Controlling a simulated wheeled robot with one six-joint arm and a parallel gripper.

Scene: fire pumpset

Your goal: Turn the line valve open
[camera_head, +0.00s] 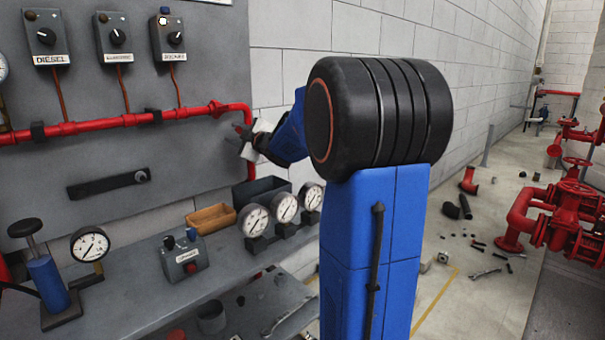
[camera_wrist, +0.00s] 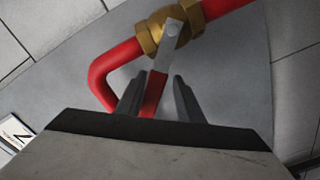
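The line valve (camera_wrist: 150,34) is a brass body on the red pipe, in the top middle of the wrist view. Its lever (camera_wrist: 171,40) is a flat silver bar with a red grip (camera_wrist: 153,92). The lever points down in that view, toward my gripper (camera_wrist: 160,76), at an angle to the pipe. My gripper's two dark fingers stand apart, one on each side of the red grip. A gap shows on the right side; contact on the left is unclear. In the head view my gripper (camera_head: 241,138) is at the panel by the pipe's right bend, and the valve is hidden.
The red pipe (camera_head: 92,125) runs along the grey panel (camera_head: 200,70). Below it, a bench (camera_head: 130,300) holds pressure gauges (camera_head: 256,220), a control box (camera_head: 186,264) and a wooden tray (camera_head: 211,218). Red pump piping (camera_head: 570,210) and loose tools are on the floor at right.

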